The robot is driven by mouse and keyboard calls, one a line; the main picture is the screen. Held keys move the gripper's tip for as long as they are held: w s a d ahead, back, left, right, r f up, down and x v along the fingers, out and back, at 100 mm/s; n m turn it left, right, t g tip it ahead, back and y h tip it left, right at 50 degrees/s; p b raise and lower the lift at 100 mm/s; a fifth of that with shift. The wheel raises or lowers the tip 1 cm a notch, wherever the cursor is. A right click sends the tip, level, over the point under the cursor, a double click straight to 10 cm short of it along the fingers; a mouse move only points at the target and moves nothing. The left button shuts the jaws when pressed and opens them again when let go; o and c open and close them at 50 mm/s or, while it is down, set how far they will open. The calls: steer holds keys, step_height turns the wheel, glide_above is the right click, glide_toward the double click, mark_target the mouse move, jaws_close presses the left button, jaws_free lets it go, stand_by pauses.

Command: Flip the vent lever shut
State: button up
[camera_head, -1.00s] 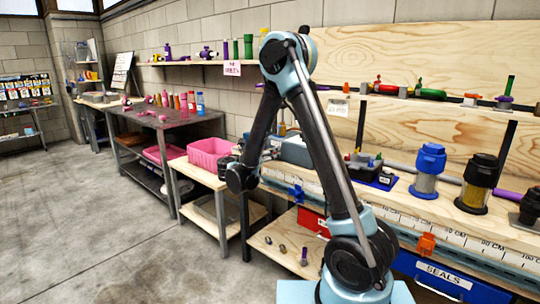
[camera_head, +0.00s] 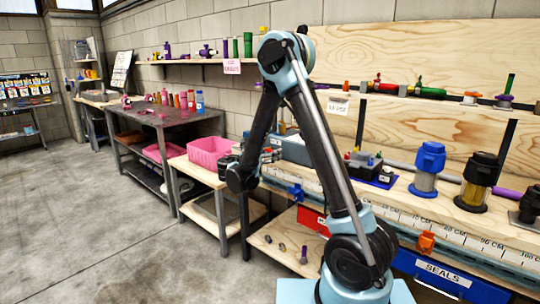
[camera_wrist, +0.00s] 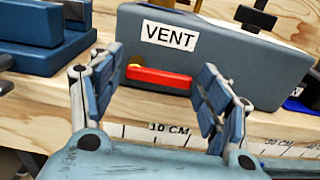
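The vent box (camera_wrist: 240,62) is a grey-blue block with a white VENT label (camera_wrist: 170,36) on its front face. A red lever (camera_wrist: 158,78) lies nearly level below the label, with a small yellow spot at its left end. My gripper (camera_wrist: 155,85) is open in the wrist view, its two blue-padded fingers apart on either side of the lever, and nothing is held. I cannot tell how near the fingertips are to the box face. In the head view the grey box (camera_head: 290,148) shows behind my arm, and my gripper is mostly hidden there.
A wooden bench (camera_wrist: 115,112) with a centimetre scale (camera_wrist: 165,134) along its front edge lies under the box. Another blue-grey fixture (camera_wrist: 40,40) stands left of it. A blue-topped filter (camera_head: 428,170) and a dark-topped amber filter (camera_head: 478,182) stand farther right. A pink bin (camera_head: 208,152) is at left.

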steer(key=shift+s+a, duration=0.1)
stand_by(0.3)
steer(key=v, duration=1.1)
steer(key=shift+s+a, duration=0.25)
steer(key=shift+s, duration=0.1)
